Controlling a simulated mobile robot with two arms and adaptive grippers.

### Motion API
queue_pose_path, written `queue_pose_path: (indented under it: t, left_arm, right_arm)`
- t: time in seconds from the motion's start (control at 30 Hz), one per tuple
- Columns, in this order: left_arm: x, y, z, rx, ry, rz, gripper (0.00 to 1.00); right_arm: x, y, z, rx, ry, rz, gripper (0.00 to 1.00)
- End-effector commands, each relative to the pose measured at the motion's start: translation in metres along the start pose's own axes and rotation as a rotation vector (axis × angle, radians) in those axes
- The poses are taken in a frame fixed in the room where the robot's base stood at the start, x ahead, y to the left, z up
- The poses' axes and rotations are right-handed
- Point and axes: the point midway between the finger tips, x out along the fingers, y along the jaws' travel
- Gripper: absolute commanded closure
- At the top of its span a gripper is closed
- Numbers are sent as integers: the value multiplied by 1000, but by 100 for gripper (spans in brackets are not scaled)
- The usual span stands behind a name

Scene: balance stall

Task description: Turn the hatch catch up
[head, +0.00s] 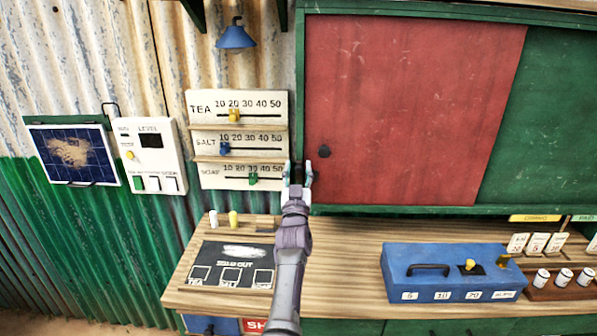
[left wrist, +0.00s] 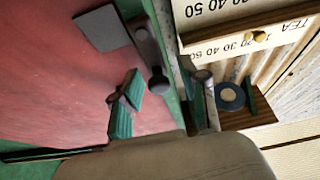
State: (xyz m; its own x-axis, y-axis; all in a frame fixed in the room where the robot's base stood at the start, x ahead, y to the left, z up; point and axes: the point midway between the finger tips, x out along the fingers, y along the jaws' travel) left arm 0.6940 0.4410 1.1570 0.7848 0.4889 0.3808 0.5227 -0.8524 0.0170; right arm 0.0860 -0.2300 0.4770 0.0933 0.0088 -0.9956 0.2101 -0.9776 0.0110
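My left gripper (head: 298,170) points up at the frame's left post, just left of and below the knob. Its fingers are apart. In the left wrist view, which is upside down, a dark grey bar (left wrist: 146,40) with a rounded end lies by the hatch edge; it looks like the catch. Its rounded end shows between the teal-padded fingers of my left gripper (left wrist: 160,98). I cannot tell whether they touch it. My right gripper is out of view.
Slider boards for tea, salt and soap (head: 240,118) hang close left of the gripper. A blue lamp (head: 236,37) hangs above them. A blue box (head: 450,272) and a dark board (head: 232,264) occupy the wooden counter (head: 345,260) below.

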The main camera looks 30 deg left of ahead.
Motion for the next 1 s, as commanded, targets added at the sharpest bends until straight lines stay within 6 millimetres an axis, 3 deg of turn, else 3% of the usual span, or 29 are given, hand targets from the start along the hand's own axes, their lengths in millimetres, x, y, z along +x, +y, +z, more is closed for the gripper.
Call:
queue_pose_path:
  t: [0.37,0.8,1.0]
  left_arm:
    - [3,0,-7,1,3,0,53]
    - [32,2,-78,0,4,0,53]
    - [38,2,-91,0,0,1,53]
  right_arm:
    - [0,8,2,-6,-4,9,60]
    - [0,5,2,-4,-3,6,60]
    - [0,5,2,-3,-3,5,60]
